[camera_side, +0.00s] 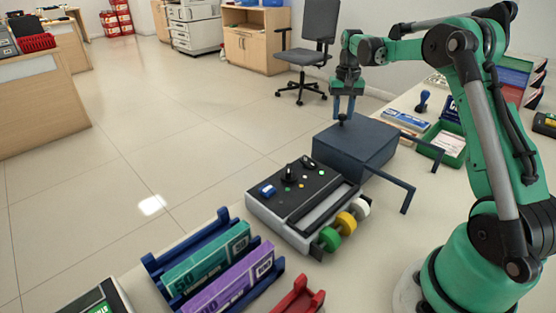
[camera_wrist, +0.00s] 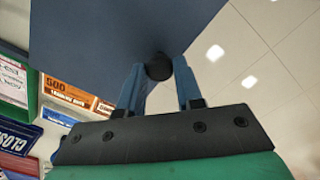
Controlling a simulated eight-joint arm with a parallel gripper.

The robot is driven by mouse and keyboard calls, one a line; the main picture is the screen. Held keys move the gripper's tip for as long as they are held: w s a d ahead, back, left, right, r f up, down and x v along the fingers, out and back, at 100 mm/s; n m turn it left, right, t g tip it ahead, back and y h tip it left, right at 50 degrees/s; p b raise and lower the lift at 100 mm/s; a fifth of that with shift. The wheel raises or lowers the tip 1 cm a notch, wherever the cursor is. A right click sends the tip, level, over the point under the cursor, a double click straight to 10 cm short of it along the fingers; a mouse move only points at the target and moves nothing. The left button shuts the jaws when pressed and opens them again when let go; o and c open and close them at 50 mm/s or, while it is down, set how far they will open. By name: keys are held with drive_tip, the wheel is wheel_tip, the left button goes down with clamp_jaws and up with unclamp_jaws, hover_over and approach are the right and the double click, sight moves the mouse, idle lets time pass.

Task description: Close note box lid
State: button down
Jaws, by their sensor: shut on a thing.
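The dark blue note box (camera_side: 352,160) stands on the counter. Its flat lid (camera_side: 368,135) lies over the top and looks about level; I cannot tell whether any gap is left under it. A small black knob (camera_side: 342,117) sits on the lid near its far left edge. My gripper (camera_side: 344,108) points down over that edge with its blue fingers on either side of the knob. In the wrist view the fingertips (camera_wrist: 160,76) hold the round knob (camera_wrist: 158,65), and the lid's blue surface (camera_wrist: 110,35) fills the upper part.
Two dark bent bars (camera_side: 393,178) reach out from the box's right side. A grey device with knobs (camera_side: 300,195) stands in front of the box. A green tray (camera_side: 445,143) and a blue-handled stamp (camera_side: 422,102) lie behind. Note bundles (camera_side: 207,262) sit at the front.

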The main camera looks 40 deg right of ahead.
drive_tip(key=shift+w, duration=0.15)
drive_tip(key=c, duration=0.6)
unclamp_jaws()
drive_tip(key=shift+r, duration=0.1)
drive_tip(key=shift+r, duration=2.7)
drive_tip(key=shift+a, duration=0.15)
drive_tip(key=a+r+n+t, duration=0.2)
drive_tip(key=a+r+n, duration=0.15)
drive_tip(key=a, duration=0.55)
drive_tip(key=s+a+f+n+t, duration=0.1)
drive_tip(key=s+a, duration=0.2)
drive_tip(key=a, duration=0.2)
drive_tip(key=s+a+f+n+t, duration=0.2)
drive_tip(key=s+a, duration=0.2)
drive_tip(key=a, duration=0.1)
drive_tip(key=s+a+f+n+t, duration=0.1)
drive_tip(key=s+a+n+t, duration=0.1)
drive_tip(key=a, duration=0.3)
drive_tip(key=shift+s+a+f+n, duration=0.15)
drive_tip(key=shift+s+n, duration=0.1)
drive_tip(key=shift+s, duration=0.65)
